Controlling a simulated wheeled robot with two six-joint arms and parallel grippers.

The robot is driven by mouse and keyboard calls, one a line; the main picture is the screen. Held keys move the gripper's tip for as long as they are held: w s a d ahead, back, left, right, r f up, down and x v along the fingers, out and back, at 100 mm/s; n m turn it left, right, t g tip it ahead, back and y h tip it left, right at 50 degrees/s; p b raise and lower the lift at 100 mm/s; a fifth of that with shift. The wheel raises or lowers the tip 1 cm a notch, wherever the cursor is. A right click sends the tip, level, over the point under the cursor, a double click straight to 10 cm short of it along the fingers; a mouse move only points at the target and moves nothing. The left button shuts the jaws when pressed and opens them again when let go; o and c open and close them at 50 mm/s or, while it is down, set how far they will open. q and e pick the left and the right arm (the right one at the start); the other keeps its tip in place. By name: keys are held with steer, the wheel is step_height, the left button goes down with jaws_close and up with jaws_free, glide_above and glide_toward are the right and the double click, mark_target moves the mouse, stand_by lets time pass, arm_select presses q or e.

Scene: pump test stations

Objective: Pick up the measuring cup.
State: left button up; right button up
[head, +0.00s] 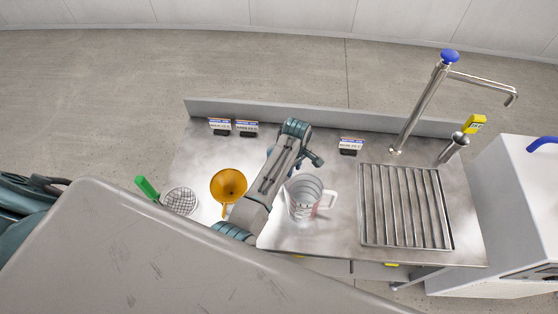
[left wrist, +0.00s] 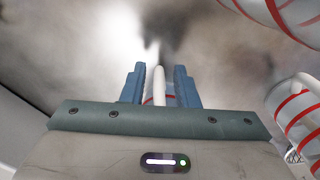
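The measuring cup (head: 304,199) is a clear jug with red markings and a handle at its right. It stands upright on the steel counter, right of my left forearm. My left gripper (head: 297,168) is at the cup's far side, partly hidden by its own wrist. In the left wrist view, the two blue fingers (left wrist: 160,88) are apart. A pale upright strip and a bit of red show between them; I cannot tell which part this is. Red-striped clear shapes of the cup (left wrist: 297,112) fill the right side there. My right gripper is not in view.
An orange funnel (head: 228,186) and a green-handled strainer (head: 180,201) lie left of my arm. A ribbed drain grate (head: 405,207) and a blue-topped tap (head: 420,105) are at the right.

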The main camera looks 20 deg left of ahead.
arm_select(q)
jaws_close()
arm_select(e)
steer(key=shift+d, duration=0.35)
arm_select(q)
steer(key=shift+r, duration=0.15)
